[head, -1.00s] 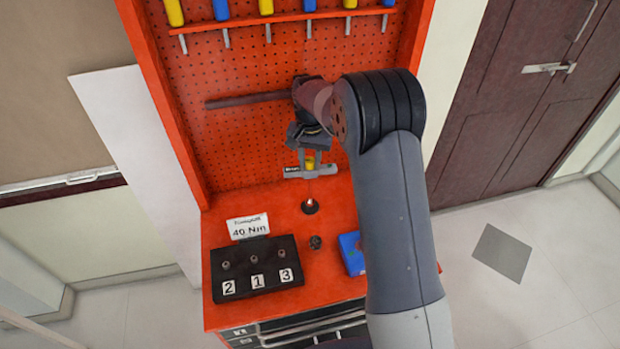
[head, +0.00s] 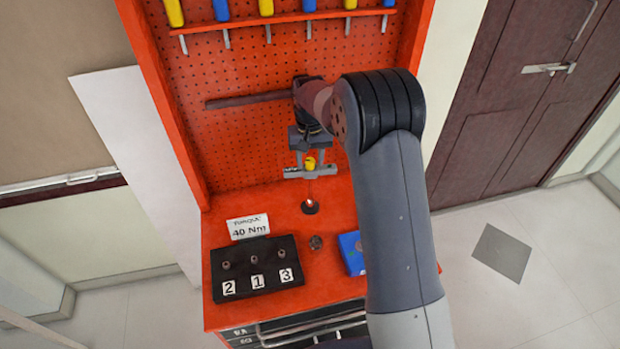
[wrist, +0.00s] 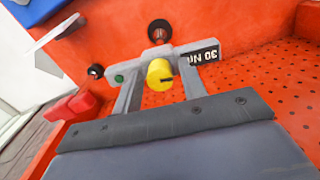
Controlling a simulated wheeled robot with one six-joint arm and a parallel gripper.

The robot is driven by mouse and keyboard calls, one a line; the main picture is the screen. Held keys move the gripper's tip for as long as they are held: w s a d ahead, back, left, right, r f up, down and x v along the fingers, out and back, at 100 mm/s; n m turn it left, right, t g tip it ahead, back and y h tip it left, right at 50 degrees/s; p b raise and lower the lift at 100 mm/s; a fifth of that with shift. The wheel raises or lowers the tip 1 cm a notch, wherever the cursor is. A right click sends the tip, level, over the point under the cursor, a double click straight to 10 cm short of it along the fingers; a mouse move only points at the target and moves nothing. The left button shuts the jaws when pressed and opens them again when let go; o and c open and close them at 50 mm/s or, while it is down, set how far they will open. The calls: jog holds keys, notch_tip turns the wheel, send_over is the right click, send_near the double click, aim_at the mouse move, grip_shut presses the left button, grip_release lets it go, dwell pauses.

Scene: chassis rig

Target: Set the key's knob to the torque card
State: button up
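The key is a grey bar (head: 328,171) that lies roughly level above the workbench, over a round black base (head: 311,207) with a small red glow. Its yellow knob (wrist: 159,74) faces my wrist camera and also shows in the head view (head: 310,163). A dark display (wrist: 204,55) on the bar reads 30 Nm, and a green button sits on its other end. The torque card (head: 248,227) reads 40 Nm. My gripper (wrist: 161,82) has one finger on each side of the knob. Narrow gaps seem to show beside the knob, so it looks open.
A black block (head: 243,283) with sockets numbered 2, 1 and 3 stands front left on the bench. A small dark socket (head: 316,242) and a blue tray (head: 350,250) lie to its right. The red pegboard (head: 250,150) rises behind, with several screwdrivers on a shelf.

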jog(key=n, duration=0.7)
jog(key=shift+c, duration=0.6)
jog(key=c, duration=0.5)
jog(key=m, duration=1.1)
jog(key=o, duration=0.6)
